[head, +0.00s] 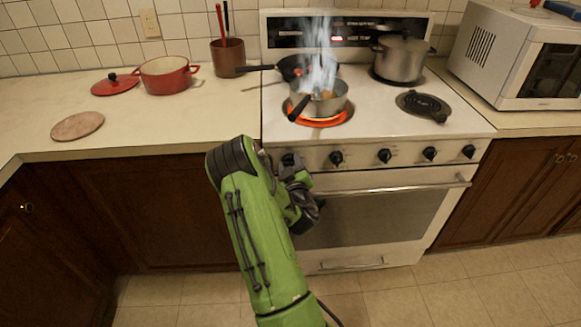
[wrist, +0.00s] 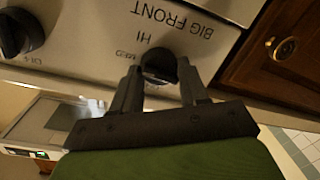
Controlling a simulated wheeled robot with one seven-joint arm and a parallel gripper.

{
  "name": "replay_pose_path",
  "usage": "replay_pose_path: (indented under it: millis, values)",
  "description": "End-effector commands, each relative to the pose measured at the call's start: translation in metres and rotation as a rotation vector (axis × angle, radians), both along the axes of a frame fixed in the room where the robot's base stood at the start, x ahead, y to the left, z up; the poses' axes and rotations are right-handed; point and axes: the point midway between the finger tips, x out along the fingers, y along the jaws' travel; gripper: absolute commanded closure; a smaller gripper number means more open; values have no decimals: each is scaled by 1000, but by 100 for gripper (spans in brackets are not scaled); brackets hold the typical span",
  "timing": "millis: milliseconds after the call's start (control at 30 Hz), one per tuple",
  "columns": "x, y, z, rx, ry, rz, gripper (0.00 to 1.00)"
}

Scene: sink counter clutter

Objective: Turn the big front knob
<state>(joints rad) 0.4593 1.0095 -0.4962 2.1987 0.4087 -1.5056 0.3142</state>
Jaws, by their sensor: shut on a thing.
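The big front knob (wrist: 159,66) is black and round, on the white stove panel, under the upside-down words "BIG FRONT" and "HI" in the wrist view. My gripper (wrist: 160,78) has one finger on each side of this knob and is shut on it. In the head view my gripper (head: 292,165) is at the left end of the knob row, and the leftmost knob (head: 288,159) shows partly behind it. A small pan (head: 328,104) with smoke or steam rising stands on the glowing orange front left burner (head: 318,120).
More knobs (head: 384,156) line the panel to the right. The oven door handle (head: 400,188) sticks out below. A dark frying pan (head: 290,66) and a steel pot (head: 401,58) stand on the back burners. A red pot (head: 165,76) is on the left counter.

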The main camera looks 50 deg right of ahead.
Motion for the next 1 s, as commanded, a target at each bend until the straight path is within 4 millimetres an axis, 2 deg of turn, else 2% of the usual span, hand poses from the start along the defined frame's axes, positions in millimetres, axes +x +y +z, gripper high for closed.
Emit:
replay_pose_path:
  millis: [367, 867, 900, 1000]
  values:
    - [1, 1, 0, -98, 111, 2, 87]
    - [1, 1, 0, -111, 124, 1, 87]
    - [1, 1, 0, -111, 124, 1, 53]
    - [1, 1, 0, -111, 124, 1, 38]
